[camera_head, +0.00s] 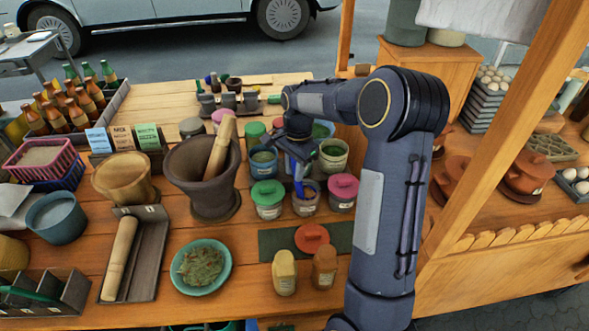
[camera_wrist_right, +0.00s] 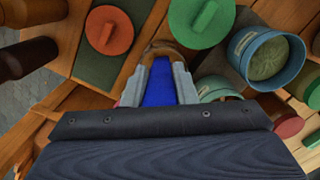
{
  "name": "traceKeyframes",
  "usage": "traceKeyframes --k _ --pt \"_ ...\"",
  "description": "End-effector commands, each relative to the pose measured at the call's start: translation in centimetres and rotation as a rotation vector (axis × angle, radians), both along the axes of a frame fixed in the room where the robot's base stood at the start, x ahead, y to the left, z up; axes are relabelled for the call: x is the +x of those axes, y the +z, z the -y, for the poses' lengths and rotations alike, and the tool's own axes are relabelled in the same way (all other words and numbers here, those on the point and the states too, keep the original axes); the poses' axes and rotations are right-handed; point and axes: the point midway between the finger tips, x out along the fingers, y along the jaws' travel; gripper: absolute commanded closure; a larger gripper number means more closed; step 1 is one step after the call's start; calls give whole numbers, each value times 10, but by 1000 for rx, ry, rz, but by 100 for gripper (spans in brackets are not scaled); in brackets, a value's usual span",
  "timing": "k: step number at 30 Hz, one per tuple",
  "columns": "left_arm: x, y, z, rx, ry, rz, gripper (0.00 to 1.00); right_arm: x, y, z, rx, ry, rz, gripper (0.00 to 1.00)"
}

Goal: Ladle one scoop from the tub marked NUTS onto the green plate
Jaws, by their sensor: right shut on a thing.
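My right gripper (camera_head: 297,178) is shut on the blue handle (camera_wrist_right: 160,82) of a tool, seen between its fingers in the wrist view. The handle stands steeply over an open tub (camera_head: 306,205) with a label too small to read. The tool's lower end is hidden, apparently inside that tub. I cannot tell which tub is marked NUTS. A teal-green plate (camera_head: 181,281) sits at the front, left of the tubs, with a heap of greenish-brown bits on it. My left gripper is not in view.
A green-lidded tub (camera_head: 268,205) and a pink-lidded tub (camera_head: 342,195) flank the open tub closely. An orange-red lid (camera_head: 311,237) lies on a dark green mat (camera_head: 273,246). Two small jars (camera_head: 285,272) stand in front. A dark mortar with a pestle (camera_head: 207,185) stands behind the plate.

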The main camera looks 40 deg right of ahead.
Motion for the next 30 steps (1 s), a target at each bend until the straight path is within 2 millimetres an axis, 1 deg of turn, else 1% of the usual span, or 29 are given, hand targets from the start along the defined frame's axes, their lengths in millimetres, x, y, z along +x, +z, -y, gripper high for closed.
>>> traceKeyframes --k 1,15,18,30 --pt "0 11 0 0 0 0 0 0 13 0 0 0 1 100" --pt "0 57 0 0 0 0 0 0 70 0 -1 0 2 100" --pt "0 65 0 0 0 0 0 0 79 0 -1 -1 1 100" --pt "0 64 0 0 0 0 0 0 79 0 0 0 1 100"
